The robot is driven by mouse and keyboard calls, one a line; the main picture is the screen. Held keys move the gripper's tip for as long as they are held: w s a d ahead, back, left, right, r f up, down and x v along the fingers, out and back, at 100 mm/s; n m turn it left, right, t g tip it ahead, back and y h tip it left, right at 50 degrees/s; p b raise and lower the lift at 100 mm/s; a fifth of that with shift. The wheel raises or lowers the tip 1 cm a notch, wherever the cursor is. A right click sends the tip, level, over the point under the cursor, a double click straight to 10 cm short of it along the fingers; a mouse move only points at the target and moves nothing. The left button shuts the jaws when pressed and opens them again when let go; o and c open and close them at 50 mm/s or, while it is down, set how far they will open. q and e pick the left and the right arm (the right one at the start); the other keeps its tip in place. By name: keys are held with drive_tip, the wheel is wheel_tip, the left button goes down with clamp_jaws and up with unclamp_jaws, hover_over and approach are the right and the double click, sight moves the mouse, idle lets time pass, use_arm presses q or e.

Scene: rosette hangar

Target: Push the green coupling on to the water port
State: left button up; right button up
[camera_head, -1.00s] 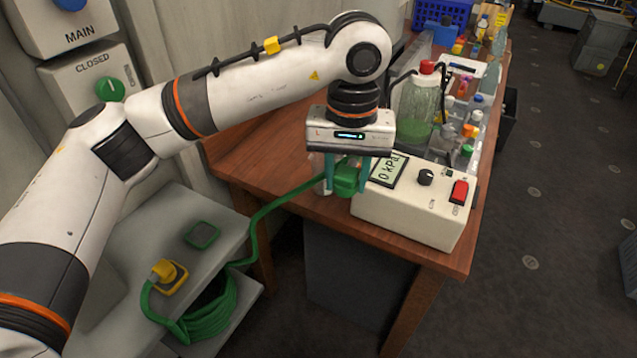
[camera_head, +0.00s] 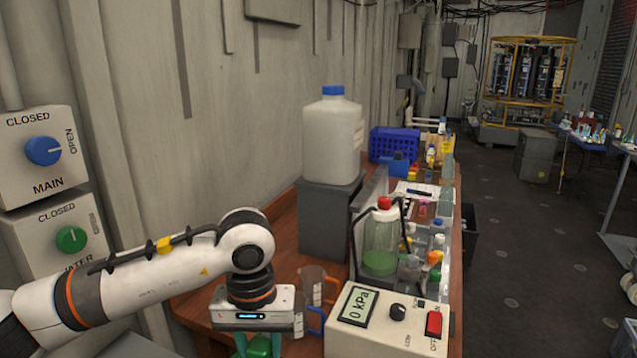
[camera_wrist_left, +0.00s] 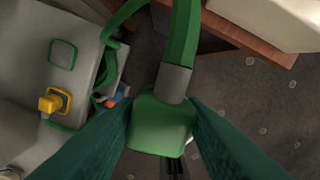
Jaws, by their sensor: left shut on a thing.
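My left gripper (camera_head: 268,346) is low in the head view, its teal fingers shut on the green coupling (camera_head: 258,346). In the left wrist view the green coupling (camera_wrist_left: 160,128) sits between both fingers, with a grey collar and the green hose (camera_wrist_left: 181,45) running up from it. The coupling is in the air above the floor. A green-outlined square (camera_wrist_left: 62,54) lies on a grey ledge; I cannot tell whether it is the water port. A green knob (camera_head: 71,238) on the wall box reads closed. My right gripper is not in view.
A yellow coupling (camera_wrist_left: 50,103) sits on the grey ledge (camera_wrist_left: 25,75). A blue MAIN knob (camera_head: 43,151) is on the wall.

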use_arm(q)
drive_tip(key=s+a+f, duration=0.5)
drive_tip(key=a, duration=0.5)
drive_tip(key=shift+s+a+f, duration=0.15)
drive_tip(key=shift+s, duration=0.1)
drive_tip(key=s+f, duration=0.4)
drive_tip(key=f, duration=0.1)
drive_tip(key=w+d+r+m, duration=0.4)
drive_tip(key=d+r+m, duration=0.4)
drive_tip(key=d, duration=0.5)
wheel_tip(320, 180, up, 2)
